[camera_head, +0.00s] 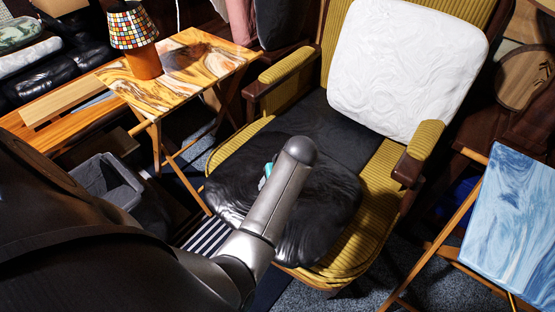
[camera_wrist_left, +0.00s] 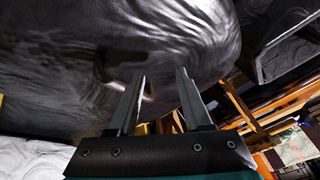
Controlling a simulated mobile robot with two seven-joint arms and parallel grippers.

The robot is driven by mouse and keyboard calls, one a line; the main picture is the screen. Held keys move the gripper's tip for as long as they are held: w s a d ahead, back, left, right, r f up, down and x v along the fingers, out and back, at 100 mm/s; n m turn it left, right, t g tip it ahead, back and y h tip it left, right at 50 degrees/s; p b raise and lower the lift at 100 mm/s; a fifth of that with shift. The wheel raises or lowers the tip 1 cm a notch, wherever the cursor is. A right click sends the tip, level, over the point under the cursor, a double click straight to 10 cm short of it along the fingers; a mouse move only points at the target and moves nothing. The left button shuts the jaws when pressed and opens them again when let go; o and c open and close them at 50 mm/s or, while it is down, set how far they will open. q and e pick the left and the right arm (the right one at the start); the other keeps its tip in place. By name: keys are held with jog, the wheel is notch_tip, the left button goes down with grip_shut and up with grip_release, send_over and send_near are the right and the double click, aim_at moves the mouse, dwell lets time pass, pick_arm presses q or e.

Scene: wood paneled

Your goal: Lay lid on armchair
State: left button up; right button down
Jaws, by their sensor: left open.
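The armchair (camera_head: 365,215) has yellow ribbed upholstery and dark wooden armrests and stands at the centre of the head view. A black wrinkled cushion (camera_head: 330,200) lies on its seat; a dark wrinkled surface, apparently this cushion, fills much of the left wrist view (camera_wrist_left: 60,60). My left arm reaches over the seat. Its gripper (camera_wrist_left: 161,73) is open, its fingers close to the dark surface. A small dark, shiny shape (camera_wrist_left: 147,90) shows around the fingers; I cannot tell what it is. I cannot make out a lid. My right gripper is out of view.
A large white pillow (camera_head: 405,70) leans on the backrest. A marbled folding table (camera_head: 190,72) with a mosaic-shaded lamp (camera_head: 134,40) stands at left, a grey bin (camera_head: 105,180) below it. A blue folding table (camera_head: 512,220) stands at right.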

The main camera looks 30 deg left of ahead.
pick_arm(q)
jog(key=s+d+m, duration=0.1)
jog(key=s+m, duration=0.1)
jog(key=s+d+f+m+t+h, duration=0.1)
jog(key=s, duration=0.1)
jog(key=s+d+f+m, duration=0.1)
jog(key=s+m, duration=0.1)
jog(key=shift+s+d+f+m+t, duration=0.2)
jog(key=shift+s+f+m+t, duration=0.1)
jog(key=shift+s+t, duration=0.1)
jog(key=s+d+m+h, duration=0.1)
jog(key=s+d+m, duration=0.1)
jog(key=d, duration=0.1)
jog(key=s+d+m+h, duration=0.1)
jog(key=s+d+m, duration=0.1)
jog(key=s, duration=0.1)
jog(key=s+d+m+t+h, duration=0.1)
jog(key=s+d+m, duration=0.1)
jog(key=s+d, duration=0.1)
jog(key=shift+s+d+r+h, duration=0.2)
jog(key=shift+d+r+h, duration=0.1)
jog(key=shift+r+h, duration=0.1)
